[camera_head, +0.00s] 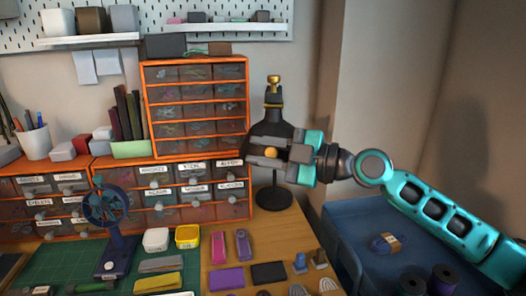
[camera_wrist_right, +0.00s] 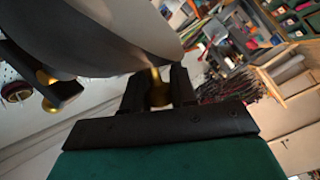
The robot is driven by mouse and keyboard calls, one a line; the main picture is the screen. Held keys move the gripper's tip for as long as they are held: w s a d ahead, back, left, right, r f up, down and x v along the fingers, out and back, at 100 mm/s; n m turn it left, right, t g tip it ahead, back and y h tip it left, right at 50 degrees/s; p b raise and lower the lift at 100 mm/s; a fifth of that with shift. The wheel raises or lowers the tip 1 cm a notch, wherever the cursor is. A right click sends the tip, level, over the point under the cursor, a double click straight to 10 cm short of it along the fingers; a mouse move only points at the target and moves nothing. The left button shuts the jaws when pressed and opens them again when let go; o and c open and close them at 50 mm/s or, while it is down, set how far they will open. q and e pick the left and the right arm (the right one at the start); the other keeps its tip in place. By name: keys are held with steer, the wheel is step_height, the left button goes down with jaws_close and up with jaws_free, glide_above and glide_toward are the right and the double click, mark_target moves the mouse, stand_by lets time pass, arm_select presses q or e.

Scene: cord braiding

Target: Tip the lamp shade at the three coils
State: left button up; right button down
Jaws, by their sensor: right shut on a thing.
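The desk lamp has a dark shade (camera_head: 268,125) with a brass fitting on top and a round dark base (camera_head: 273,199) on the wooden desk. My right gripper (camera_head: 268,153) is in front of the shade, shut on its small brass knob. The right wrist view shows the knob (camera_wrist_right: 158,92) between the two dark fingers, with the shade (camera_wrist_right: 110,35) large above. The gripper hides the lower shade. Grey looped shapes, which look like coils (camera_head: 298,290), lie at the front edge of the desk, partly cut off. My left gripper is not in view.
An orange drawer cabinet (camera_head: 198,62) stands left of the lamp. A blue fan (camera_head: 106,207) stands on the green mat. A blue bin (camera_head: 345,222) at the right holds a banded cord bundle (camera_head: 386,244) and dark spools (camera_head: 444,278). Bare desk lies before the lamp base.

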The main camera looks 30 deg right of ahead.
steer(key=shift+s+a+r+p, duration=0.15)
steer(key=shift+r+p, duration=0.2)
steer(key=shift+p, duration=0.2)
arm_select(q)
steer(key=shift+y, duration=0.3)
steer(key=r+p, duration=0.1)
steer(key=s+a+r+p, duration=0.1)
steer(key=p, duration=0.1)
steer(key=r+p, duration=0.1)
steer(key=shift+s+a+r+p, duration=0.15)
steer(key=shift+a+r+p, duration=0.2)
steer(key=shift+p, duration=0.05)
arm_select(e)
steer(key=r+m, duration=0.1)
steer(key=s+r+m, duration=0.1)
steer(key=r+m+g, duration=0.1)
steer(key=m, duration=0.1)
steer(key=shift+s+a+r+h, duration=0.1)
steer(key=shift+s+a+h, duration=0.1)
steer(key=shift+a+h, duration=0.15)
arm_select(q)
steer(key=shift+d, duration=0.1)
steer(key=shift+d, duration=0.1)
arm_select(e)
steer(key=c, duration=0.9)
jaws_free()
